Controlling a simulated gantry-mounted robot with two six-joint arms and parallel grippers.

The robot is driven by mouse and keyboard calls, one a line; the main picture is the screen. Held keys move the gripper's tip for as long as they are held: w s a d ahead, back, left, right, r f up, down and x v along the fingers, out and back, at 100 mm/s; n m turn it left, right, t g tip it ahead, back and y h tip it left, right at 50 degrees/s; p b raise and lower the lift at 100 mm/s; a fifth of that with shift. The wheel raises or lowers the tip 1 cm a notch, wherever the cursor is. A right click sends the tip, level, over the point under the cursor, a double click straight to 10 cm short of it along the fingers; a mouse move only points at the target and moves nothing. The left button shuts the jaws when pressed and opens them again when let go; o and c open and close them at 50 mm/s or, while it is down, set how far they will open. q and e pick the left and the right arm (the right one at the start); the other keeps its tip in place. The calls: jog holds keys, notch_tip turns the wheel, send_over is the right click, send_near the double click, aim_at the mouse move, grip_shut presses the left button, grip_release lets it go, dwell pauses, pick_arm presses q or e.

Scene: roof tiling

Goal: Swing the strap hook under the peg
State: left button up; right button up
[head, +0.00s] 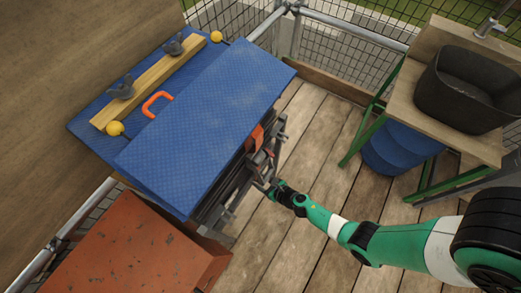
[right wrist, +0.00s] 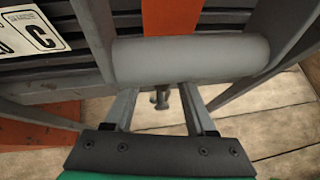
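An orange strap (head: 256,134) hangs over the right edge of the blue-covered stack. In the right wrist view the orange strap (right wrist: 171,15) runs down to a thick grey cylinder (right wrist: 190,60) lying crosswise between grey side bars. I cannot tell whether this cylinder is the peg or part of the strap hook. A small dark metal piece (right wrist: 160,98) shows below it, between the fingers. My right gripper (right wrist: 158,98) has its two fingers apart, tips close under the cylinder; contact is unclear. In the head view my right gripper (head: 268,183) is at the stack's right side. My left gripper is not in view.
A red-brown box (head: 130,250) stands in front. A bench with a black tub (head: 465,90) and a blue drum (head: 398,148) is at right. The plank floor between is clear.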

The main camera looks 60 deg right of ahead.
jog(key=shift+s+r, duration=0.2)
jog(key=p+v, duration=0.5)
jog(key=v, duration=0.6)
jog(key=shift+p, duration=0.35)
